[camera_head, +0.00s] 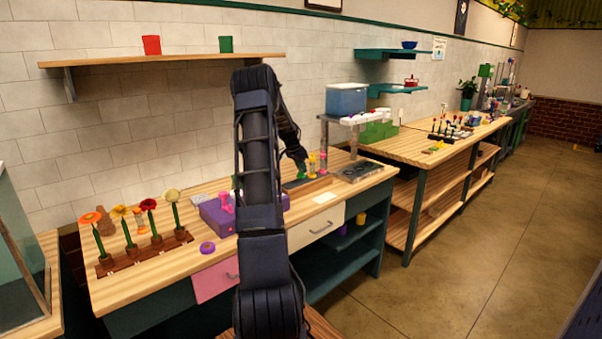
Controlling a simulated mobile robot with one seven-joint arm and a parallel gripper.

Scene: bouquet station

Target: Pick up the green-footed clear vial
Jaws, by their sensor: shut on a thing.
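My gripper (301,168) is small in view, at the end of my dark arm, low over the back right of the near wooden workbench (130,292). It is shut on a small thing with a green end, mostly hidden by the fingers. I cannot tell for sure that this is the green-footed clear vial. A pink item (312,162) and a yellow item (323,164) stand just right of the gripper. No other clear vial with a green foot can be made out. My arm hides the middle of the bench.
A brown rack (145,255) with several flowers stands at the left. A purple box (217,215) and purple ring (207,247) lie left of my arm. A burner plate (362,171) and a raised stand with a blue tub (346,99) are at the right.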

